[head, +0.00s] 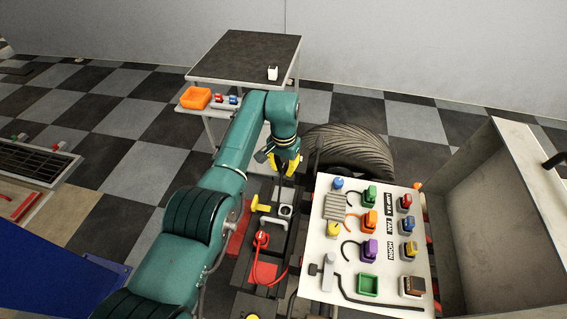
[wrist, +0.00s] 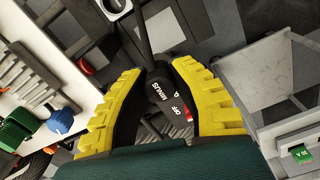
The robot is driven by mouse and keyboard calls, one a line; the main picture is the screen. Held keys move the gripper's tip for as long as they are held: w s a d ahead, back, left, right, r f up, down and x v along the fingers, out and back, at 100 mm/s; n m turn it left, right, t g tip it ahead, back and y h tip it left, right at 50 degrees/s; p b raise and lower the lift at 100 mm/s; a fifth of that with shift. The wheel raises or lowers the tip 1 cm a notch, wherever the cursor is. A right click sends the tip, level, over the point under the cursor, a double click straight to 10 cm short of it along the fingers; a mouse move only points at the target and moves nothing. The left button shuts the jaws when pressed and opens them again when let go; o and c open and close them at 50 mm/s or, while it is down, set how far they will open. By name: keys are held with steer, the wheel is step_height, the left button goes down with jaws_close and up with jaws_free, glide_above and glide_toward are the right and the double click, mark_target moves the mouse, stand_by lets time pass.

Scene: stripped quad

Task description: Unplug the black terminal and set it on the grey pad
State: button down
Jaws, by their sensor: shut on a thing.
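My gripper (head: 285,165) has yellow fingers and hangs over the dark frame left of the white panel in the head view. In the wrist view my gripper (wrist: 159,70) is shut on the black terminal (wrist: 160,88), which has white lettering reading MINUS. A dark cable (wrist: 143,32) runs up from the terminal. The terminal is hidden in the head view, and I cannot tell whether it still touches its post. A ribbed grey piece (head: 337,206) lies on the white panel, also at the wrist view's left (wrist: 38,78); I cannot tell whether it is the grey pad.
A dark-topped table (head: 245,52) is at the back, with an orange bin (head: 195,97) on a lower shelf. An open grey box (head: 475,195) stands right.

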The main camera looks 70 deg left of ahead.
step_height(320, 180, down, 7)
steer(key=b, duration=0.4)
steer(key=shift+f+b, duration=1.9)
steer(key=shift+b, duration=0.05)
steer(key=shift+f+b, duration=0.45)
steer(key=shift+f, duration=0.1)
steer(key=c, duration=0.9)
jaws_free()
steer(key=shift+r, duration=0.1)
step_height(320, 180, up, 12)
steer(key=shift+f, duration=0.1)
